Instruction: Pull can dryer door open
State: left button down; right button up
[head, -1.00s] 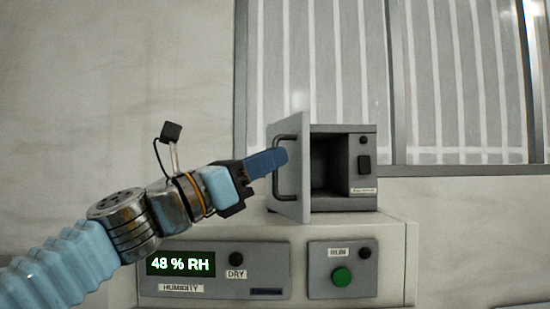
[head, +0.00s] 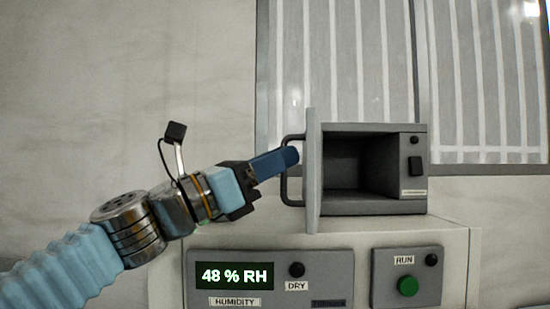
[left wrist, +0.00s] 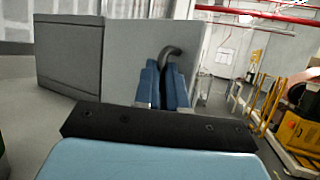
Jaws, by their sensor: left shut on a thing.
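The can dryer (head: 414,207) is a small grey box on top of a pale cabinet. Its door (head: 314,170) stands open, swung out on the left side and seen nearly edge-on. The dark inside (head: 358,163) shows and looks empty. The black handle (head: 284,188) sticks out from the door's outer face. My left gripper (head: 292,157) has its blue fingers at the handle's upper part and is shut on it. In the left wrist view the blue fingers (left wrist: 164,85) close around the dark handle (left wrist: 170,50) in front of the grey door (left wrist: 200,62). My right gripper is not in view.
The cabinet below has a panel with a humidity display (head: 235,276) reading 48 % RH and a green run button (head: 408,286). A window with pale strips is behind. The left wrist view shows yellow equipment (left wrist: 298,135) at the right.

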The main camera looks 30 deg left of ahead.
pick_arm(q)
jog(key=shift+w+a+f, duration=0.25)
jog(key=shift+w+f, duration=0.1)
jog(key=shift+w, duration=0.05)
jog(key=c, duration=1.2)
grip_release()
jog(key=shift+w+f, duration=0.1)
jog(key=shift+w, duration=0.2)
jog(key=shift+s+d, duration=0.1)
jog(key=shift+s, duration=0.1)
jog(key=b+v, duration=0.1)
jog(key=v, duration=1.2)
jog(key=shift+s+a+b, duration=0.2)
jog(key=shift+s+b, duration=0.05)
jog(key=shift+b, duration=0.15)
